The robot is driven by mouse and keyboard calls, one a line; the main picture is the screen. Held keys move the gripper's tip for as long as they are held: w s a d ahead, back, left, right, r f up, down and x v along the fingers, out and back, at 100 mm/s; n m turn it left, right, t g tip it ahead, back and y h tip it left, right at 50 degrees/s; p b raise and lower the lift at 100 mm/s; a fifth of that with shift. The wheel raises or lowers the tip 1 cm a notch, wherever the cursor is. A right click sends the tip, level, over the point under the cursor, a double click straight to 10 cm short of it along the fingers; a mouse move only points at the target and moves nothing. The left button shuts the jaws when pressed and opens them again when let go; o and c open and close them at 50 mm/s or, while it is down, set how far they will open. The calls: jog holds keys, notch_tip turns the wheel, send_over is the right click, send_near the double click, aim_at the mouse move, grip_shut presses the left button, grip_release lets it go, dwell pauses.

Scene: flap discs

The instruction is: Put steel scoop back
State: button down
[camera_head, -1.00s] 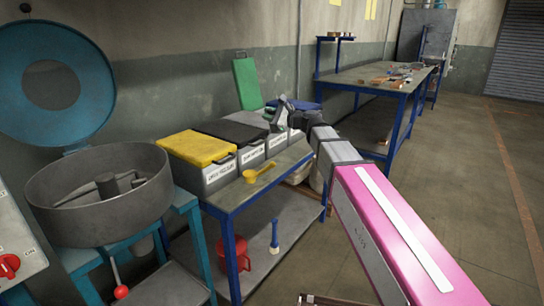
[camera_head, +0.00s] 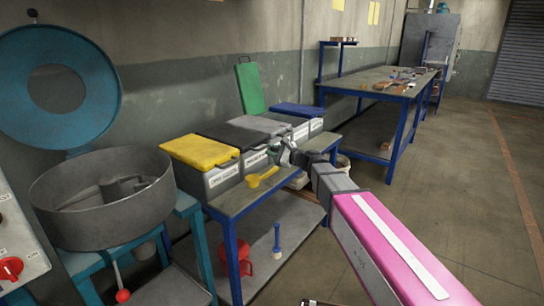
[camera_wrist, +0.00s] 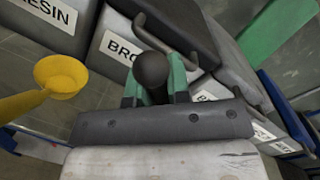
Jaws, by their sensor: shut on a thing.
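My gripper (camera_head: 287,153) is just in front of the labelled bins, above the far part of the blue-framed bench (camera_head: 236,201). In the wrist view its green fingertips (camera_wrist: 154,88) are closed around a dark piece with a round end (camera_wrist: 151,68), seemingly the handle of the steel scoop. The rest of the scoop is hidden or too small to tell. The round end appears in front of the bin labelled "BRO..." (camera_wrist: 112,62); I cannot tell whether they touch.
A yellow scoop (camera_head: 263,178) lies on the bench edge. Bins have yellow (camera_head: 200,151), black (camera_head: 228,135), grey (camera_head: 263,125) and blue (camera_head: 299,110) lids. A red jug (camera_head: 246,258) and blue-white tool (camera_head: 277,241) stand below.

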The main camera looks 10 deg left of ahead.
jog(key=shift+f, duration=1.05)
jog(key=c, duration=1.1)
grip_release()
